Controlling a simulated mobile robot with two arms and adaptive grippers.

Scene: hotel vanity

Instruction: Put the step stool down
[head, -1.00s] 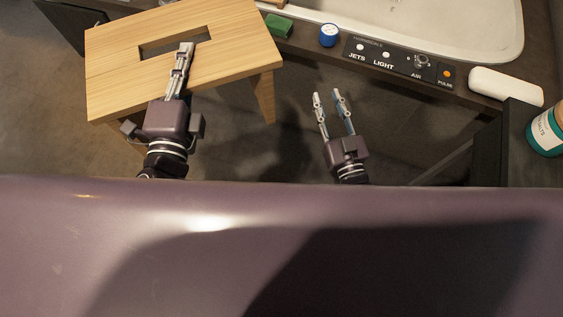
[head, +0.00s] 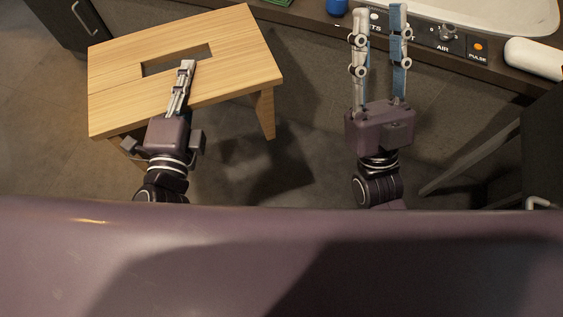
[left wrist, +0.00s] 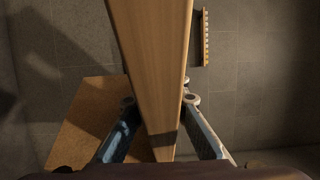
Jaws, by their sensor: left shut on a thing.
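The wooden step stool (head: 215,85) is at the left in the head view, its slotted top facing up and one leg showing below the right end. My left gripper (head: 186,66) reaches over the near part of the top to the slot and is shut on the stool. In the left wrist view the fingers (left wrist: 161,103) stand on either side of a long wooden board of the stool (left wrist: 152,45). I cannot tell whether the legs touch the floor. My right gripper (head: 378,12) is open and empty, right of the stool.
The tub edge with its control panel (head: 441,47) runs along the top right, with a blue jar (head: 337,6) and a white roll-shaped item (head: 533,57) on it. Dark furniture stands at the right. Tiled floor (head: 280,165) is clear between stool and right gripper.

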